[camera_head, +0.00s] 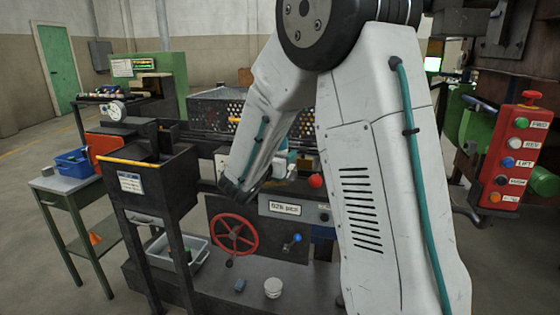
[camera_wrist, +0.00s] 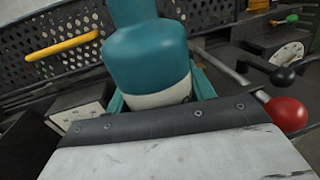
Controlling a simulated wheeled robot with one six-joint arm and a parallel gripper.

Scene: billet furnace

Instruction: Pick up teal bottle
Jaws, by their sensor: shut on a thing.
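The teal bottle (camera_wrist: 150,52) fills the upper middle of the wrist view, with a white band low on its body. Its top is cut off by the frame edge. My gripper (camera_wrist: 157,100) is shut on the bottle; teal finger parts show on both sides of it, and the wrist housing hides its lower end. In the head view a small teal patch of the bottle (camera_head: 282,162) shows beside my arm, at the machine's front. My arm hides most of the gripper there.
A perforated dark guard (camera_wrist: 50,45) stands behind the bottle, with a yellow handle (camera_wrist: 62,46). A red knob (camera_wrist: 286,114) is close at right. In the head view, a red handwheel (camera_head: 234,235) and a black bin (camera_head: 150,190) lie left of my arm. A red control box (camera_head: 516,150) hangs at right.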

